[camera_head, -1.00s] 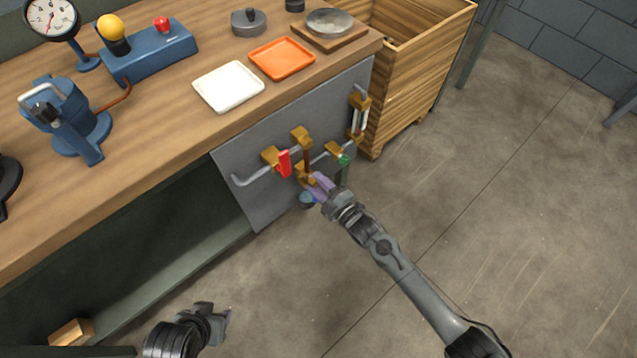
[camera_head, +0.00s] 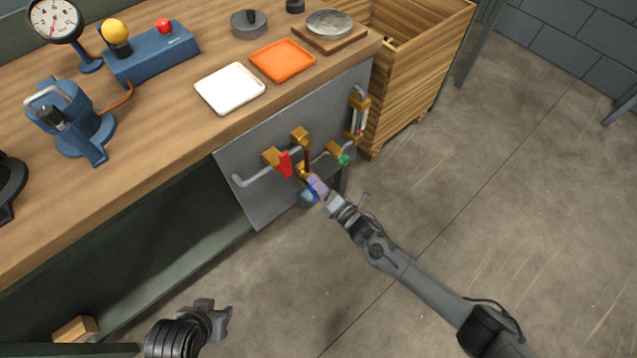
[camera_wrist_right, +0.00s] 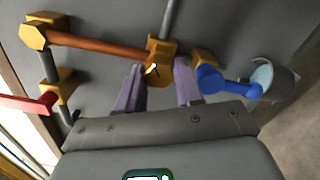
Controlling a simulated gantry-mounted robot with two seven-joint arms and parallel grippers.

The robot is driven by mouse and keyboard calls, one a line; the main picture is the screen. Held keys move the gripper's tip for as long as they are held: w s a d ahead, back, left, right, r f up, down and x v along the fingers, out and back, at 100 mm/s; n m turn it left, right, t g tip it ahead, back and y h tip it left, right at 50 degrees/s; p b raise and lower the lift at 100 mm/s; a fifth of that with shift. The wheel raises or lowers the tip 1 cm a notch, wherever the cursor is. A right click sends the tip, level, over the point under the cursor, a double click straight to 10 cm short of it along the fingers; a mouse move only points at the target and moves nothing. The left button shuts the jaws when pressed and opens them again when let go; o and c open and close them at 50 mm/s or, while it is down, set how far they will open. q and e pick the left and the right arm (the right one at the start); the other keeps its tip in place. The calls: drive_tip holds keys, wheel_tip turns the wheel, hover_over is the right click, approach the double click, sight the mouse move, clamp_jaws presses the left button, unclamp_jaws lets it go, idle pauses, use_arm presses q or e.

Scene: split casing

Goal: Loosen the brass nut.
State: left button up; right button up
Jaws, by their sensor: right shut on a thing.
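The brass nut (camera_wrist_right: 158,73) sits at the lower end of a copper pipe (camera_wrist_right: 100,47) on the grey panel. My right gripper (camera_head: 313,178) reaches it from the lower right. In the right wrist view its purple fingers stand on either side of the nut, and the gripper (camera_wrist_right: 160,82) is shut on it. The fingers partly hide the nut. In the head view the nut is small and mostly covered by the gripper. My left gripper (camera_head: 218,318) hangs low at the bottom left, away from the panel; its jaws are too unclear to judge.
A blue handle (camera_wrist_right: 228,83) and a small cup (camera_wrist_right: 272,78) are close to the right of the fingers. A red handle (camera_head: 285,164) and a green handle (camera_head: 343,159) flank the pipework on the panel (camera_head: 245,205). A wooden crate (camera_head: 420,85) stands to the right. The floor in front is clear.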

drive_tip(key=n+p, duration=0.2)
drive_tip(key=n, duration=0.9)
idle(0.4)
drive_tip(key=o, duration=1)
drive_tip(key=shift+o, duration=0.2)
drive_tip(key=shift+s+d, duration=0.1)
